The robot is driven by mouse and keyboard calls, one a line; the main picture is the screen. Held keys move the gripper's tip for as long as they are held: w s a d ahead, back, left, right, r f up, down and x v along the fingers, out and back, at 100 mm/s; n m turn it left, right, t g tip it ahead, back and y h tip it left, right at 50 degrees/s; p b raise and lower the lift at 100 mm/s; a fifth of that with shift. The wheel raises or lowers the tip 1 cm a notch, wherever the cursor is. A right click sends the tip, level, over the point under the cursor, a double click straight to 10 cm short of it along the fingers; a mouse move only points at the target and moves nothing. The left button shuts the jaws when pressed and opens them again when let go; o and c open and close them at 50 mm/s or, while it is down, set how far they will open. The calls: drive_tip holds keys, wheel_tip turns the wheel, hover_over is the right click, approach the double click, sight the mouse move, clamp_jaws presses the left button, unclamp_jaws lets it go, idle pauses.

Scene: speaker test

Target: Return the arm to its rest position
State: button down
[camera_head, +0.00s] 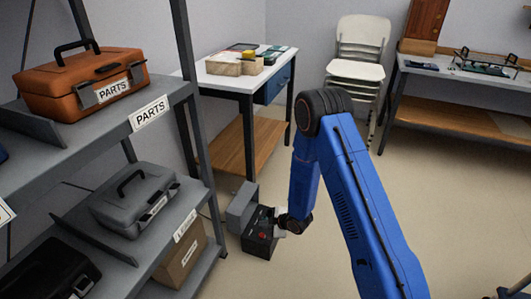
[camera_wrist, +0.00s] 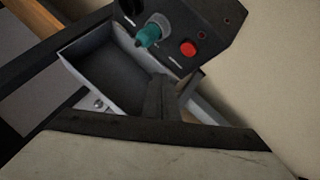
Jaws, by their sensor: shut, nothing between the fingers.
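My blue arm (camera_head: 352,190) rises from the lower right, bends at a dark elbow and reaches down to the floor area left of centre. My gripper (camera_wrist: 167,88) is shut and empty, its dark fingers seen over a grey open-topped compartment (camera_wrist: 85,62) in the wrist view. Next to the compartment is a dark panel (camera_wrist: 215,35) with a teal knob (camera_wrist: 152,31) and a red button (camera_wrist: 188,48). In the head view the dark unit (camera_head: 259,240) stands low beside the shelf. I cannot tell whether the fingers touch it.
A metal shelf on the left holds an orange toolbox (camera_head: 82,85), a grey toolbox (camera_head: 135,202) and a cardboard box (camera_head: 180,262). A white-topped table (camera_head: 222,80) stands behind, with stacked chairs (camera_head: 358,62) and a workbench (camera_head: 470,75) farther right. Floor right of the arm is mostly clear.

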drive_tip(key=s+d+r+m+h, duration=0.1)
drive_tip(key=d+r+m+h, duration=0.15)
drive_tip(key=d+r, duration=0.65)
drive_tip(key=s+d+r+m+t+h, duration=0.15)
drive_tip(key=d+r+m, duration=0.3)
drive_tip(key=r, duration=0.95)
drive_tip(key=d+r+m+h, duration=0.2)
drive_tip(key=d+r, duration=0.5)
drive_tip(key=r, duration=0.4)
drive_tip(key=s+d+r+m+h, duration=0.1)
drive_tip(key=s+d+r+m, duration=0.2)
drive_tip(key=s+d+r, duration=0.45)
drive_tip(key=s+d+r+m+g, duration=0.1)
drive_tip(key=s+r+m, duration=0.2)
drive_tip(key=s, duration=1.1)
drive_tip(key=s+d+r+m+g, duration=0.1)
drive_tip(key=s+r+m, duration=0.3)
drive_tip(key=s, duration=1.1)
wheel_tip(320, 180, up, 3)
drive_tip(key=shift+d+f, duration=0.15)
drive_tip(key=shift+d, duration=0.6)
